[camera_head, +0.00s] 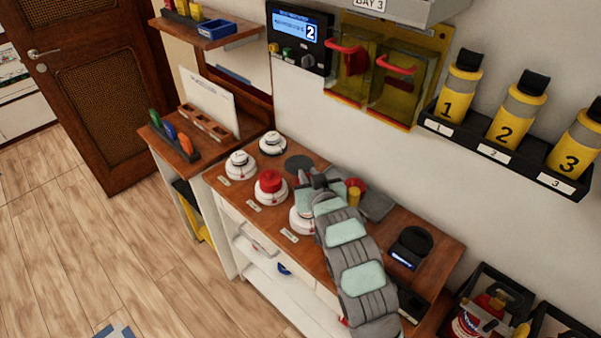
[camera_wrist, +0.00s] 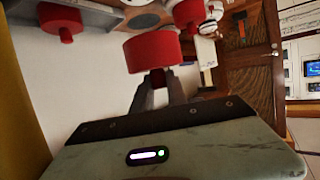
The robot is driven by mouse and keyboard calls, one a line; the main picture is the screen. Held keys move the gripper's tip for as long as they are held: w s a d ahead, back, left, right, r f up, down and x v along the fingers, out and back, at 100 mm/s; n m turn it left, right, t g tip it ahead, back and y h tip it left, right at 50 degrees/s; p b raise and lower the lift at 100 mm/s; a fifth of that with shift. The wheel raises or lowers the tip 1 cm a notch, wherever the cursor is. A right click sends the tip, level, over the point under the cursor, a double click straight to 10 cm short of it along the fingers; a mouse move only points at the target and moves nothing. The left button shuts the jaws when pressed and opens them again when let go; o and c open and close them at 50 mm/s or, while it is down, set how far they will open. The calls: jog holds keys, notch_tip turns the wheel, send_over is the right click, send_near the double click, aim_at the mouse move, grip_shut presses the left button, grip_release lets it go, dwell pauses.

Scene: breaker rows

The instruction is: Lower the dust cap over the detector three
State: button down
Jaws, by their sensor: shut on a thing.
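My gripper (camera_head: 314,184) is over the front row on the wooden bench. The wrist view is upside down; there its fingers (camera_wrist: 158,88) are shut on the small knob of a red dust cap (camera_wrist: 153,52). In the head view my arm hides this cap. A white detector (camera_head: 303,219) shows partly from under my gripper, third along the front row; its label is too small to read. I cannot tell whether the held cap touches it. The detector to its left (camera_head: 270,187) wears a red cap, which also shows in the wrist view (camera_wrist: 190,12).
Another red cap (camera_head: 355,184) is right of my gripper, beside a yellow object (camera_head: 353,197). A black device (camera_head: 410,248) sits on the bench's right part. Yellow canisters (camera_head: 507,117) stand on the wall shelf.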

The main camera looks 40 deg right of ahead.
dwell(0.3)
jog(key=shift+f+b, duration=1.05)
jog(key=shift+f, duration=1.9)
jog(key=shift+f+b, duration=0.35)
jog(key=shift+f, duration=1.1)
jog(key=c, duration=1.2)
grip_release()
jog(key=shift+c, duration=0.2)
jog(key=shift+s, duration=0.1)
jog(key=b+v, duration=0.1)
jog(key=v, duration=0.9)
jog(key=shift+s+a+b, duration=0.2)
jog(key=shift+s+b, duration=0.1)
jog(key=shift+r, duration=0.1)
